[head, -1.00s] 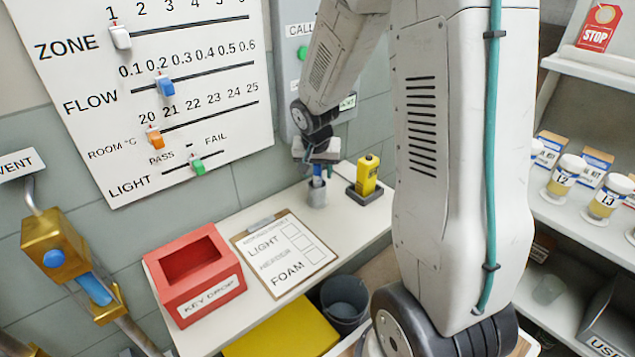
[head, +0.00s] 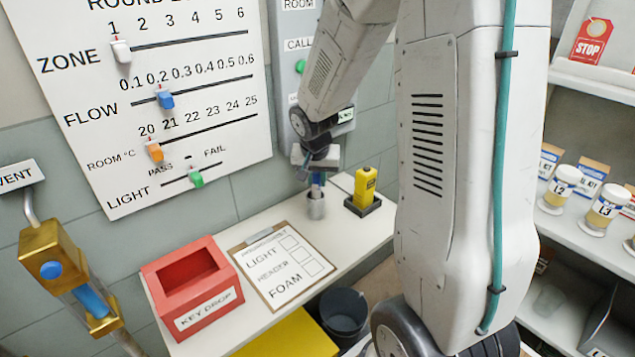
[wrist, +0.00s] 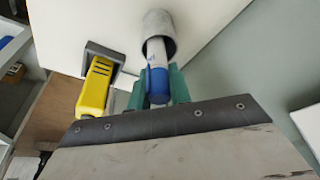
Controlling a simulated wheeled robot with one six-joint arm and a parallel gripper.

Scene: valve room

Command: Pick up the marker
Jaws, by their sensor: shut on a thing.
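The marker (wrist: 157,72), with a blue end and a white body, is between the teal fingers of my gripper (wrist: 158,88) in the wrist view. My gripper is shut on its blue part. The white body points into the mouth of a grey cup (wrist: 158,22), and its far tip is hidden there. In the head view my gripper (head: 316,178) is just above the cup (head: 316,207) on the white counter (head: 210,335). Only a small bit of the marker shows there.
A yellow device (head: 364,187) in a dark base stands right beside the cup. A clipboard (head: 282,262) and a red key drop box (head: 190,283) lie to the left on the counter. The slider board (head: 150,100) hangs on the wall behind.

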